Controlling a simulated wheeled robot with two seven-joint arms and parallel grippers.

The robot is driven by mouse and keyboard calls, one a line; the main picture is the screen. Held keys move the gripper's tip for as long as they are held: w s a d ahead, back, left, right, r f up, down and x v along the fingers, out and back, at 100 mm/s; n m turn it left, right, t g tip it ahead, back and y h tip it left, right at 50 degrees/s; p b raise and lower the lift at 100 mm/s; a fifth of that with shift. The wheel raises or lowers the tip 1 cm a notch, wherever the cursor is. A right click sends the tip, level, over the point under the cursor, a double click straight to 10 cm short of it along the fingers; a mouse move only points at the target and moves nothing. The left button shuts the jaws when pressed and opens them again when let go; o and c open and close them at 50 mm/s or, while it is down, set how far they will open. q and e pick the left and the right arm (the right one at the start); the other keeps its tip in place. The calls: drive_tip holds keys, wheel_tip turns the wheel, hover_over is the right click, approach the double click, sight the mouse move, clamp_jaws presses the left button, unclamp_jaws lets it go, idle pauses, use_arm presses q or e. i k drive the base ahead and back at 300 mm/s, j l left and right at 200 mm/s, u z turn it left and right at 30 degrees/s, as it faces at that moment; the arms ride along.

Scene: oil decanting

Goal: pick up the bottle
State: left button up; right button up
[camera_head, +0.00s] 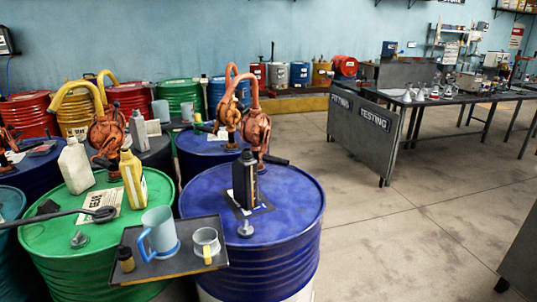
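Several bottles are in view, and I cannot tell which one the task means. A black bottle (245,182) stands upright on a dark mat on the near blue drum (292,205). A yellow bottle (132,180) and a cream bottle (75,166) stand on the green drum (45,238). A grey bottle (138,131) stands behind them. Neither of my grippers shows in the head view.
A dark tray (186,265) with a light-blue jug (160,233), a small cup (206,243) and a small brown jar (126,259) sits in front, between the drums. Copper hand pumps (257,128) rise behind the black bottle. Open floor (400,235) lies to the right.

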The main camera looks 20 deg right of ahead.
sight(244, 169)
drive_tip(key=i+l+u, duration=0.25)
drive_tip(key=i+l, duration=0.15)
drive_tip(key=i+l+u, duration=0.3)
drive_tip(key=l, duration=0.3)
drive_tip(key=i, duration=0.05)
